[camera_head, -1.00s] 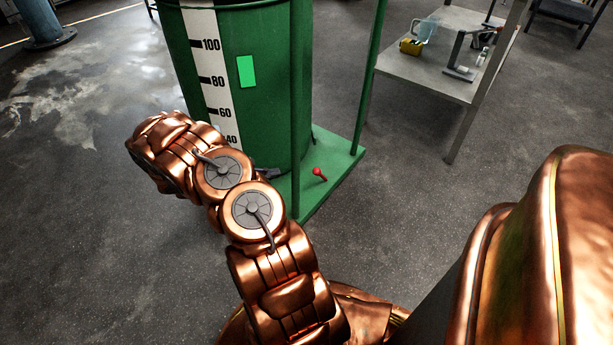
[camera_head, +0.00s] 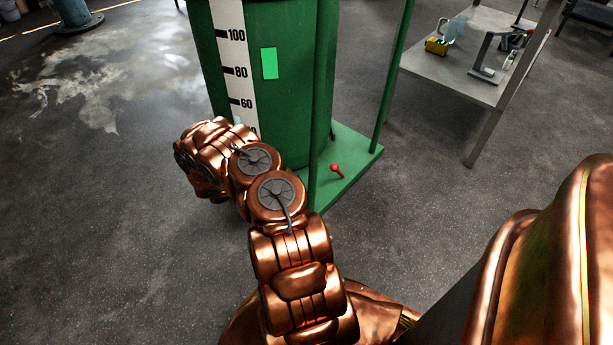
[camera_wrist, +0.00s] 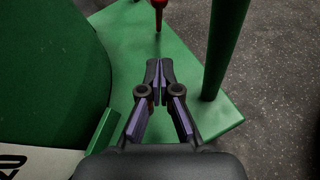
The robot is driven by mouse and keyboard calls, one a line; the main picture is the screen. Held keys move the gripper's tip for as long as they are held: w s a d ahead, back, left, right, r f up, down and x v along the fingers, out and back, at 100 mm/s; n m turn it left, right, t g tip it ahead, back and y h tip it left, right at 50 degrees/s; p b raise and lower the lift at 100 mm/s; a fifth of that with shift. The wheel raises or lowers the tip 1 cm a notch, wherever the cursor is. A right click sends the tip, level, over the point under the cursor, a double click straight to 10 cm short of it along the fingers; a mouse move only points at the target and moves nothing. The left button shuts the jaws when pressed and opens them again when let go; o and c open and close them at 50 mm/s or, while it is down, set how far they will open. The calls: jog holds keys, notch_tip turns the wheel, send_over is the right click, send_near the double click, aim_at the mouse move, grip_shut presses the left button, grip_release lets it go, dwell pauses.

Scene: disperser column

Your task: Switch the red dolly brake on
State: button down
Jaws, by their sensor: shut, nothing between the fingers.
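The red dolly brake lever (camera_head: 336,170) stands on the green dolly base (camera_head: 349,152), near the foot of the green column tank. The lever leans a little and has a round red knob at its end. In the wrist view the lever (camera_wrist: 159,8) shows at the top edge, partly cut off. My gripper (camera_wrist: 160,62) is shut and empty over the green base, its fingertips pointing towards the lever with a small gap between. In the head view my gripper's fingers are hidden behind my arm.
The green tank (camera_head: 290,100) carries a white scale and a bright green label. Thin green posts (camera_head: 394,75) rise from the base beside the lever. A metal table (camera_head: 455,75) with several items stands at the back right. The grey floor is clear around the base.

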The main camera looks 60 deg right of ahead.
jog(key=s+r+b+x, duration=0.1)
jog(key=b+x, duration=0.3)
jog(key=x, duration=0.7)
jog(key=shift+s+d+r, duration=0.2)
jog(key=shift+d+r, duration=0.4)
jog(key=shift+r, duration=0.05)
jog(key=shift+r, duration=0.1)
